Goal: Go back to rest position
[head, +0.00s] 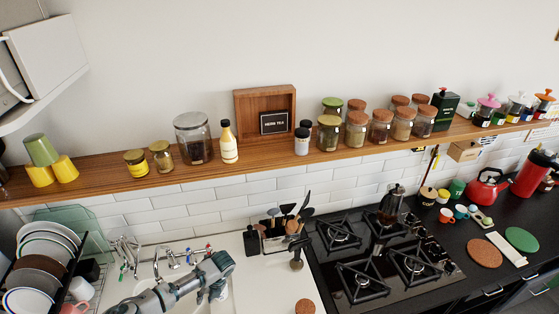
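My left arm comes in from the bottom left over the sink and bends near its end. My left gripper (214,292) hangs down below that bend, over the right edge of the sink area. It is small and partly hidden by my own arm, so I cannot tell whether its fingers are apart or together. I make out nothing held in it. My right gripper is not in view.
A utensil holder (276,243) stands just right of my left arm. The black gas hob (375,255) with a moka pot (391,205) lies further right. A dish rack with plates (40,270) is at left. A wooden shelf (270,171) carries several jars.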

